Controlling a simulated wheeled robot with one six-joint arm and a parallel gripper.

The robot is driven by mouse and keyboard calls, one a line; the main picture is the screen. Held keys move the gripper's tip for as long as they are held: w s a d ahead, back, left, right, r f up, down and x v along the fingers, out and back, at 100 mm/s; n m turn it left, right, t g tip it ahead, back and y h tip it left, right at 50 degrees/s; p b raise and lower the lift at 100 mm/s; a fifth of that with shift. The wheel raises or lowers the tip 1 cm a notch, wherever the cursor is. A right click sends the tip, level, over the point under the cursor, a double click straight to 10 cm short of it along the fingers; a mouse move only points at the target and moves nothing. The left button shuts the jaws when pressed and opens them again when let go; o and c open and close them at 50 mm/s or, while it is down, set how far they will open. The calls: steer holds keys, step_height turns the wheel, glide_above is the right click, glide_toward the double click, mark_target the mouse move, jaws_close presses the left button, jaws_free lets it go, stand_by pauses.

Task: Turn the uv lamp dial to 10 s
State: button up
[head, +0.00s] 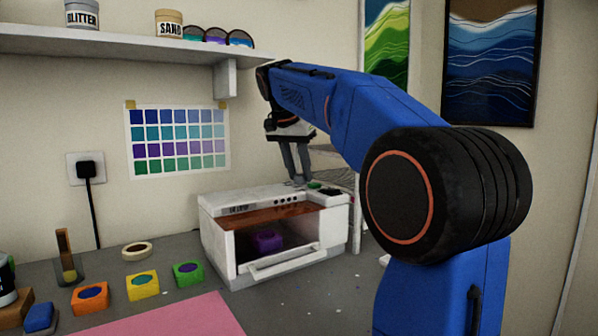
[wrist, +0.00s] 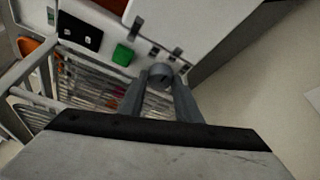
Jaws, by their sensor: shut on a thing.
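The UV lamp (head: 218,212) is a white box on the bench with its front flap folded down. A purple mold (head: 267,240) sits inside it. My gripper (head: 299,181) points down onto the lamp's top right part, beside a green button. In the wrist view, my gripper (wrist: 160,84) is shut on the round grey dial (wrist: 160,72), a finger on each side. Small dark marks lie on the white panel around the dial. Their labels and the dial's setting are too small to read.
A green button (wrist: 122,54) and a black display (wrist: 80,30) lie near the dial. A wire rack (head: 345,178) stands close behind the lamp. Several colored molds, including a green one (head: 188,273), and a tape ring (head: 137,251) lie left. A shelf (head: 120,43) hangs above.

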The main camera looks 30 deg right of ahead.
steer(key=n, duration=0.1)
steer(key=n+t, duration=0.1)
steer(key=n, duration=0.1)
steer(key=shift+s+d+n+y, duration=0.15)
steer(key=shift+n+y, duration=0.15)
steer(key=shift+y, duration=0.1)
steer(key=shift+n+t+y, duration=0.5)
steer(key=shift+n+y, duration=0.1)
steer(key=shift+n, duration=1.1)
steer(key=o, duration=1.1)
steer(key=shift+c, duration=0.2)
